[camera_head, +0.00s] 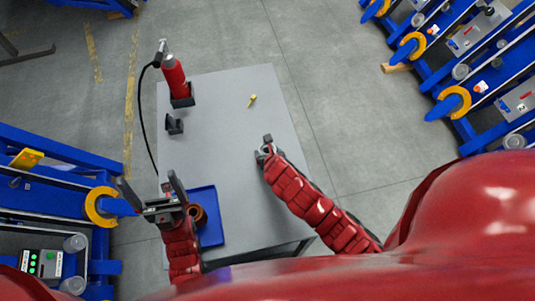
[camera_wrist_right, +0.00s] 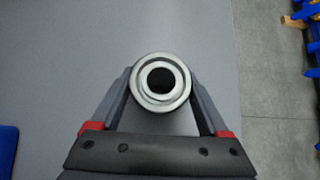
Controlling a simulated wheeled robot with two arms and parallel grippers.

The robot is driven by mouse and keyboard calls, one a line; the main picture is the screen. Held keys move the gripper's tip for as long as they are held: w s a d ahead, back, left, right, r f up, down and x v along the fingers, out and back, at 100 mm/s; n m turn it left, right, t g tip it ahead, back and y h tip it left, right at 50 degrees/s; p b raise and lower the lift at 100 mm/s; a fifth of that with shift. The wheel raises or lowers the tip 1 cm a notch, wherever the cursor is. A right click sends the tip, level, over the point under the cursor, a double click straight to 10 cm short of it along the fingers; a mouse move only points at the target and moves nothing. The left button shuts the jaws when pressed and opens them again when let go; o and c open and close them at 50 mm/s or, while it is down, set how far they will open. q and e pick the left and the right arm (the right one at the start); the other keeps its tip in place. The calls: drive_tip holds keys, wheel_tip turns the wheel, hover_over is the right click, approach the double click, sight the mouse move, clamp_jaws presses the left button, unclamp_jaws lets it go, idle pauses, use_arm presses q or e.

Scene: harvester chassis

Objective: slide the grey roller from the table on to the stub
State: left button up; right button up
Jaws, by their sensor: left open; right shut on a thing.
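The grey roller (camera_wrist_right: 143,84) is a round, light metal ring with a dark hole in the right wrist view. It sits between the two fingers of my right gripper (camera_wrist_right: 160,88), which is shut on it. In the head view my right gripper (camera_head: 267,146) is over the middle right of the grey table (camera_head: 225,120); the roller is small there. I cannot tell whether it touches the table. My left gripper (camera_head: 148,188) is open and empty near the table's left edge, beside the left blue chassis (camera_head: 45,150). I cannot tell which part of that chassis is the stub.
A blue tray (camera_head: 210,232) with a brown ring (camera_head: 198,214) lies by my left arm. A red bottle-like tool (camera_head: 173,75) with a black hose, a black holder (camera_head: 174,125) and a small yellow piece (camera_head: 252,100) are on the table. More blue chassis (camera_head: 455,75) stand right.

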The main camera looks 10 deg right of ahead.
clamp_jaws()
drive_tip(key=shift+r, duration=0.15)
